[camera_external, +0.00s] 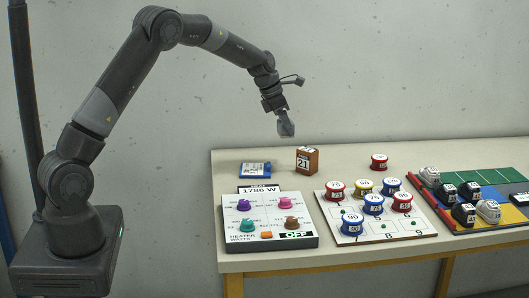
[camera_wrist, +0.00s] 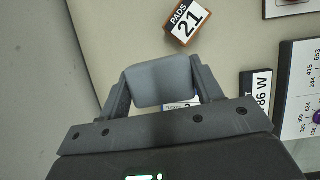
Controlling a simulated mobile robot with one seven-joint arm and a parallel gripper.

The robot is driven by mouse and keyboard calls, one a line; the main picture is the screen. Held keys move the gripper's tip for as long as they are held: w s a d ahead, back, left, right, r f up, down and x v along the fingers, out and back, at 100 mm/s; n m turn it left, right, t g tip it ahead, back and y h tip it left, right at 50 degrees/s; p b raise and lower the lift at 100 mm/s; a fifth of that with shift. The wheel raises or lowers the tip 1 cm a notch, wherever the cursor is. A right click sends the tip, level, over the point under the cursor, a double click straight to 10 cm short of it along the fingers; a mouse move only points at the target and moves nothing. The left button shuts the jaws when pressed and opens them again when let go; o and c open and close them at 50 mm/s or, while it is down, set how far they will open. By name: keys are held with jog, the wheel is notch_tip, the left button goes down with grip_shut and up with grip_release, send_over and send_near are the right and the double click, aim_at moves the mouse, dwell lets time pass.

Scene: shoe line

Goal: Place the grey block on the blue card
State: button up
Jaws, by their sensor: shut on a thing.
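My gripper (camera_external: 281,112) is shut on the grey block (camera_external: 287,129) and holds it in the air, above the back part of the table. In the wrist view the grey block (camera_wrist: 160,82) sits between the two fingers of my gripper (camera_wrist: 161,88). The blue card (camera_external: 256,169) lies flat at the table's back left, below and to the left of the block in the external view. In the wrist view only a small strip of the blue card (camera_wrist: 178,104) shows past the block; the rest is hidden by the block and gripper.
A brown block marked 21 (camera_external: 307,160) stands right of the card; it shows too in the wrist view (camera_wrist: 186,20). A heater panel (camera_external: 311,243) with coloured knobs lies in front. A board of numbered discs (camera_external: 420,226) and a coloured mat (camera_external: 487,177) with shoes lie right.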

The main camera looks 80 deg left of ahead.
jog(key=s+d+r, duration=0.1)
jog(key=s+d, duration=0.8)
jog(key=d, duration=0.4)
send_over(261, 168)
jog(key=s, duration=0.2)
jog(key=shift+m, duration=0.3)
jog(key=f, duration=0.6)
jog(key=shift+w+d+f, duration=0.1)
jog(key=shift+d+f, duration=0.15)
jog(key=shift+f, duration=0.05)
jog(key=shift+a+f, duration=0.1)
jog(key=shift+f, duration=1.95)
jog(key=shift+f, duration=0.2)
jog(key=o, duration=1)
